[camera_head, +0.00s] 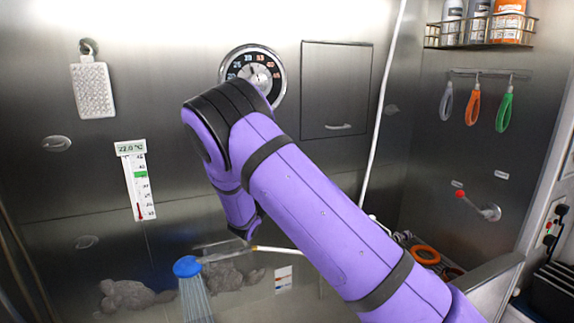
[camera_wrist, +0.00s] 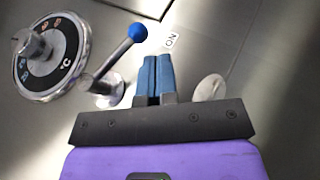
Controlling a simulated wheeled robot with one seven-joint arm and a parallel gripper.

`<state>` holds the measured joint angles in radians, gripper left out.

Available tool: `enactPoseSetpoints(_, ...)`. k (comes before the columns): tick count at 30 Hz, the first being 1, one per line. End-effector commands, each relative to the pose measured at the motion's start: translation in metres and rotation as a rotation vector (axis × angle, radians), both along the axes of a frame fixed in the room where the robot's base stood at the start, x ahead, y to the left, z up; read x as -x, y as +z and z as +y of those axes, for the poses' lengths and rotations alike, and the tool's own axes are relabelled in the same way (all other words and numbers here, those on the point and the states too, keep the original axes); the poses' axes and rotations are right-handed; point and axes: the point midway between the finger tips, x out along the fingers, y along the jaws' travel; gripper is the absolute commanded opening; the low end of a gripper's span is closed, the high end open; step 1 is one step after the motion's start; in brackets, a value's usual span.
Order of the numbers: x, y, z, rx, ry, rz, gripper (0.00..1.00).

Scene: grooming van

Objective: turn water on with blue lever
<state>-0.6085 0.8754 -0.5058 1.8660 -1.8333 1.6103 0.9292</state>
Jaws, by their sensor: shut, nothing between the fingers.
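The lever with the blue ball knob (camera_wrist: 137,32) sticks out from the metal wall in the wrist view. Its shaft leans toward a white label (camera_wrist: 171,41) with "ON" letters, seen turned round. My gripper (camera_wrist: 157,58) is shut and empty, its blue fingertips just right of the knob and below the label. I cannot tell whether they touch the lever. In the head view my arm hides the lever and gripper. The blue shower head (camera_head: 187,266) is at lower left there, with pale streaks like running water (camera_head: 196,300) below it.
The temperature dial (camera_head: 255,72) shows behind my arm, and left of the lever in the wrist view (camera_wrist: 50,55). A round metal disc (camera_wrist: 209,88) is right of my fingers. A red-tipped lever (camera_head: 478,205) is on the right wall, below hanging loops (camera_head: 473,105).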

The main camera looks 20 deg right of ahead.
Motion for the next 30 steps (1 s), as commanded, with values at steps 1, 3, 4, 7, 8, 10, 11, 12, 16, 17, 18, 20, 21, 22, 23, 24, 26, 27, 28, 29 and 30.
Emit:
enactPoseSetpoints(1, 0.005, -0.01, 0.007, 0.003, 0.003, 0.006, 0.0)
enactPoseSetpoints(3, 0.011, -0.02, 0.014, 0.001, 0.003, 0.005, 0.0)
enactPoseSetpoints(4, 0.013, -0.024, 0.017, 0.001, 0.003, 0.005, 0.0)
enactPoseSetpoints(7, 0.02, -0.036, 0.026, 0.001, 0.003, 0.004, 0.0)
enactPoseSetpoints(8, 0.022, -0.039, 0.028, 0.0, 0.004, 0.004, 0.0)
enactPoseSetpoints(10, 0.025, -0.045, 0.032, 0.001, 0.004, 0.005, 0.0)
enactPoseSetpoints(11, 0.027, -0.047, 0.034, 0.001, 0.003, 0.004, 0.0)
enactPoseSetpoints(12, 0.028, -0.05, 0.035, 0.001, 0.003, 0.004, 0.0)
enactPoseSetpoints(16, 0.03, -0.053, 0.038, 0.0, 0.003, 0.003, 0.0)
enactPoseSetpoints(17, 0.031, -0.053, 0.039, 0.0, 0.003, 0.003, 0.0)
enactPoseSetpoints(18, 0.031, -0.054, 0.039, 0.0, 0.003, 0.003, 0.0)
enactPoseSetpoints(20, 0.031, -0.054, 0.039, 0.0, 0.003, 0.003, 0.0)
enactPoseSetpoints(21, 0.031, -0.054, 0.039, 0.0, 0.003, 0.003, 0.0)
enactPoseSetpoints(22, 0.031, -0.054, 0.039, 0.0, 0.003, 0.003, 0.0)
enactPoseSetpoints(23, 0.031, -0.054, 0.039, 0.0, 0.003, 0.003, 0.0)
enactPoseSetpoints(24, 0.031, -0.054, 0.039, 0.0, 0.003, 0.003, 0.0)
enactPoseSetpoints(26, 0.031, -0.054, 0.039, 0.0, 0.003, 0.003, 0.0)
enactPoseSetpoints(27, 0.031, -0.054, 0.039, 0.0, 0.003, 0.003, 0.0)
enactPoseSetpoints(28, 0.031, -0.054, 0.039, 0.0, 0.003, 0.003, 0.0)
enactPoseSetpoints(29, 0.031, -0.054, 0.039, 0.0, 0.003, 0.003, 0.0)
enactPoseSetpoints(30, 0.031, -0.053, 0.038, 0.0, 0.002, 0.003, 0.0)
